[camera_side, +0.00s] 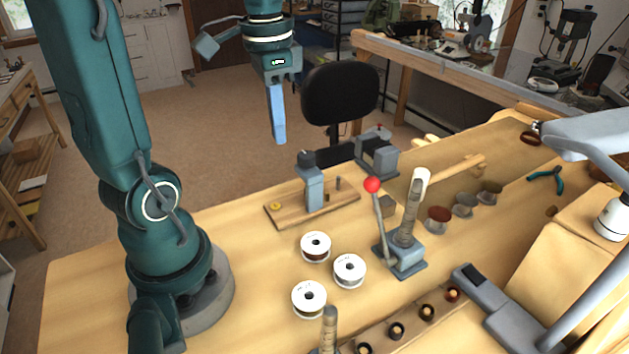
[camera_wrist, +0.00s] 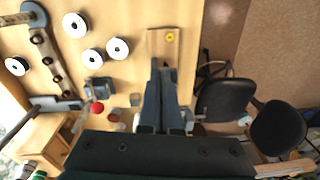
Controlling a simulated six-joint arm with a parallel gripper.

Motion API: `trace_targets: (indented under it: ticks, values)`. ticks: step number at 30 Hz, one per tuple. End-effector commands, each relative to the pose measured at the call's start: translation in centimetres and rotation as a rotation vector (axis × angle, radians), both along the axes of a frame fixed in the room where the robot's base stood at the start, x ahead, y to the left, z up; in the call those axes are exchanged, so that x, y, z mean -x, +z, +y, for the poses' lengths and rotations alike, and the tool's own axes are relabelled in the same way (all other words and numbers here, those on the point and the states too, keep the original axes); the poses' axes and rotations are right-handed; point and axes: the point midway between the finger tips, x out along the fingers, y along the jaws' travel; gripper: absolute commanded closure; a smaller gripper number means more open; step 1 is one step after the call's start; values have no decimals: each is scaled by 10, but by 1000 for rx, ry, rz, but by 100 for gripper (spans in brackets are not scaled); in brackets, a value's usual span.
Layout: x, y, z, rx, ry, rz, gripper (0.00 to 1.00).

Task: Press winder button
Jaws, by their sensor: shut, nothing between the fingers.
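The winder is a wooden board (camera_side: 291,213) with a grey-blue post (camera_side: 312,186) standing on it, near the back edge of the bench. A small yellow button (camera_side: 276,207) sits at the board's left end. In the wrist view the yellow button (camera_wrist: 170,37) shows on the bare end of the board (camera_wrist: 158,50), beyond my fingertips; the rest of the winder is mostly hidden behind my fingers. My gripper (camera_side: 280,139) is shut and empty, pointing down, well above the board and apart from it. It also shows in the wrist view (camera_wrist: 160,66).
Three white spools (camera_side: 349,271) lie in front of the winder. A lever press with a red knob (camera_side: 372,185) stands to its right, and a grey machine (camera_side: 377,153) behind it. A black chair (camera_side: 341,94) is beyond the bench. The bench left of the winder is clear.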

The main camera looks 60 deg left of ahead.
Motion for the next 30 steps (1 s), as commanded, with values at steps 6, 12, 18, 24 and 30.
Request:
trace_targets:
  ticks: [6,12,18,24,30]
  values:
    - [2,-14,28,37,111,57,100]
    - [4,-16,31,41,129,62,100]
    - [4,-16,31,41,128,62,100]
    - [4,-27,30,43,128,65,100]
    - [5,-60,30,46,128,69,100]
